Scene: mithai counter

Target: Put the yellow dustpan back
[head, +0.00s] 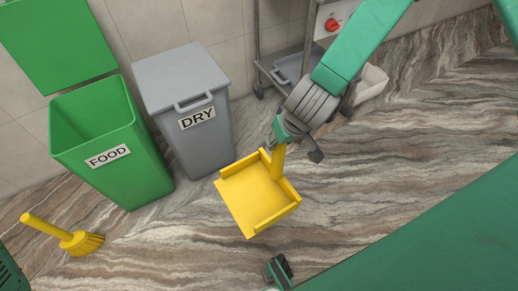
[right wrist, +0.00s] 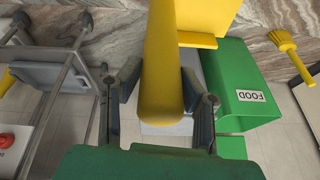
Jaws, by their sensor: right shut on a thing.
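The yellow dustpan (head: 257,192) hangs above the floor, in front of the grey DRY bin. My right gripper (head: 281,143) is shut on its handle. In the right wrist view the thick yellow handle (right wrist: 162,70) lies between the two dark fingers of my right gripper (right wrist: 161,88), and part of the pan shows beyond it. A small dark and green part at the bottom of the head view looks like my left gripper (head: 279,270); its jaws cannot be made out.
A green FOOD bin (head: 120,165) stands open beside the closed grey DRY bin (head: 205,140). A yellow brush (head: 75,239) is at lower left. A metal trolley (head: 262,68) and a whitish bin (head: 373,82) stand at the back. The marbled floor at right is clear.

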